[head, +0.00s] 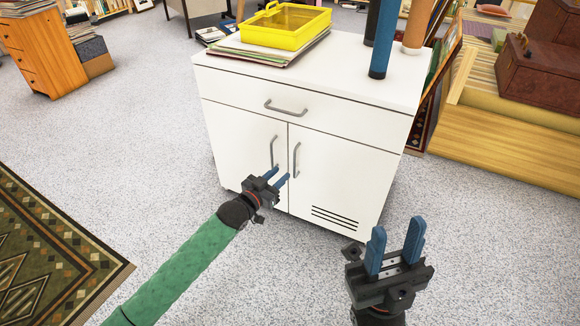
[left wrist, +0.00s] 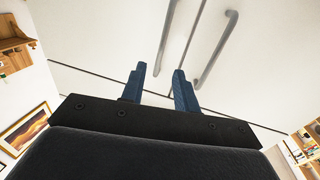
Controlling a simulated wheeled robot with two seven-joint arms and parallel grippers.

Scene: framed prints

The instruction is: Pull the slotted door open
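The slotted door (head: 334,180) is the right-hand door of a white cabinet, with dark slots low on its right side. It looks shut, flush with the left door. Its grey bar handle (head: 296,160) stands upright near the middle seam. My left gripper (head: 278,176) is open and empty, in front of the doors just below the handles. In the left wrist view, two handles show beyond the open left gripper (left wrist: 158,72); one handle (left wrist: 165,40) lines up with the finger gap, seemingly not gripped. My right gripper (head: 397,230) is open and empty, right of the cabinet front.
The left door (head: 238,140) has its own handle (head: 274,152), close to my left fingers. A drawer (head: 330,115) spans above. A yellow tray (head: 285,27) and upright tubes (head: 382,45) stand on top. A patterned rug (head: 50,265) lies left; grey floor in front is clear.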

